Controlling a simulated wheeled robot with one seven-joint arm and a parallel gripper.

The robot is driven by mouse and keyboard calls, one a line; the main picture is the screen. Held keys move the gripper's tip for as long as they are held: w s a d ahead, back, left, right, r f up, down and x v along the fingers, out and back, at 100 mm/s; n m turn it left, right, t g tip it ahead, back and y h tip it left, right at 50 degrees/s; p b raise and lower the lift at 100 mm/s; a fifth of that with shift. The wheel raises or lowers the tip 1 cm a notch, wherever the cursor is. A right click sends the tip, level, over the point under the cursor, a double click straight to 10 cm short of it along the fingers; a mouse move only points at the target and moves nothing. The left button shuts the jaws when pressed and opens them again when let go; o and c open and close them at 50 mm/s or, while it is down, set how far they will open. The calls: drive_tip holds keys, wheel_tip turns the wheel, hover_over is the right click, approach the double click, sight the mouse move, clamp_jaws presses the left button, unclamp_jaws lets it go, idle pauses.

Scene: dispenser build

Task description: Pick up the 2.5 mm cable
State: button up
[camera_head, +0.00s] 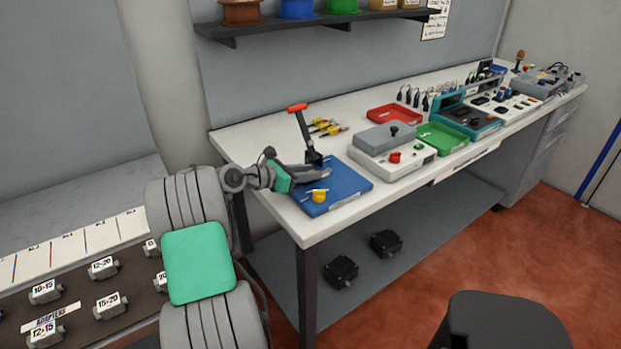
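No cable marked 2.5 mm can be made out at this size. Several yellow-ended pieces (325,127) lie on the white bench at the back left, and I cannot tell if any is the cable. A small yellow piece (319,196) rests on the blue mat (345,187) near the bench's front left. My gripper (318,180) reaches over the mat's left part from the left, just behind the yellow piece. Its fingers are too small to tell whether they are open or shut, or hold anything.
A black lever with a red handle (298,107) stands close behind my gripper. A grey box (392,140), a red tray (394,114) and a green tray (442,138) are further right. Spools, including a blue one (297,8), stand on the shelf above.

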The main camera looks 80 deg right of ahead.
clamp_jaws()
drive_tip(key=shift+r, duration=0.15)
idle(0.4)
